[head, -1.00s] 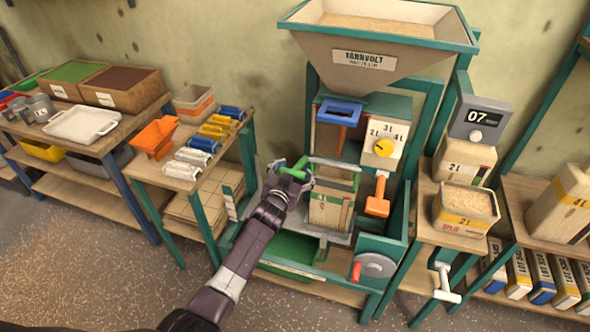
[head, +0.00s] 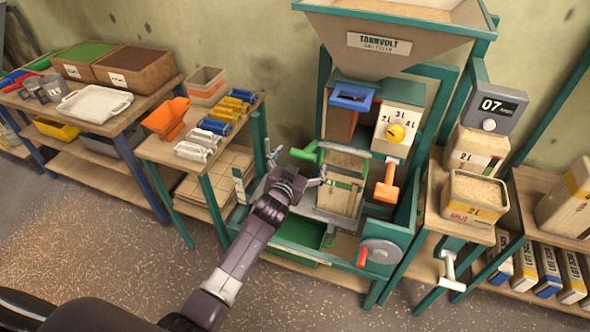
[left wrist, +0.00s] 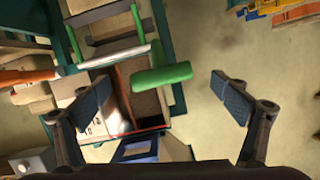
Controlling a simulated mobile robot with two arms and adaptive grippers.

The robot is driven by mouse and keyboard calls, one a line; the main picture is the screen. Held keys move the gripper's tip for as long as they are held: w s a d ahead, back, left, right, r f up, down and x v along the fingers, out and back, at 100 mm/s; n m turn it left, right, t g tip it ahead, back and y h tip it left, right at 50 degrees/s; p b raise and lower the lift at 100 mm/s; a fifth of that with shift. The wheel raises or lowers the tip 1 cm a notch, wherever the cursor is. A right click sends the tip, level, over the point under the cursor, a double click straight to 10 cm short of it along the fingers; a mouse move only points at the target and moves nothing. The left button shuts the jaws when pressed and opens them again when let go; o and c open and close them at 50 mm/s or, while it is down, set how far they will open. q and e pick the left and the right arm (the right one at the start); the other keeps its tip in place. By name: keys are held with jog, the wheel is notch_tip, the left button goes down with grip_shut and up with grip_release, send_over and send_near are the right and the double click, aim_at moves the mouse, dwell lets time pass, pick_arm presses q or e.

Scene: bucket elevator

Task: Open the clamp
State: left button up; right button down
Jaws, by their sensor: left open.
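The clamp's green handle (head: 304,153) sticks out to the left at the top of the wooden box in the machine. In the left wrist view the green handle (left wrist: 162,77) is T-shaped and lies between and beyond the two fingers. My left gripper (head: 297,165) is open beside the handle, its fingers spread. In the left wrist view the gripper (left wrist: 162,100) is empty, with clear gaps on both sides of the handle. The wooden box (head: 340,195) stands under the blue-rimmed chute (head: 352,97). My right gripper is not in view.
An orange lever (head: 387,182) and a grey wheel with a red grip (head: 380,252) are right of the box. A green tray (head: 305,240) is below.

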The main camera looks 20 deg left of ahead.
pick_arm(q)
jog(key=v, duration=0.7)
dwell(0.4)
jog(key=s+f+g+b, duration=0.15)
jog(key=s+f, duration=0.45)
jog(key=f, duration=0.6)
jog(key=s+f+g, duration=0.3)
jog(key=s+f, duration=0.4)
jog(key=f, duration=0.6)
jog(key=s+f+g+b, duration=0.1)
jog(key=s+f+g, duration=0.35)
jog(key=f, duration=0.75)
jog(key=s+a+f+g, duration=0.1)
jog(key=s+f, duration=0.5)
jog(key=s, duration=0.6)
jog(key=s+a+f+g+b, duration=0.1)
jog(key=s+f, duration=0.5)
jog(key=s, duration=0.7)
jog(key=s+a+f+g+b, duration=0.1)
jog(key=s+f+g, duration=0.2)
jog(key=s+f, duration=0.4)
jog(key=s, duration=0.6)
jog(key=shift+a, duration=0.2)
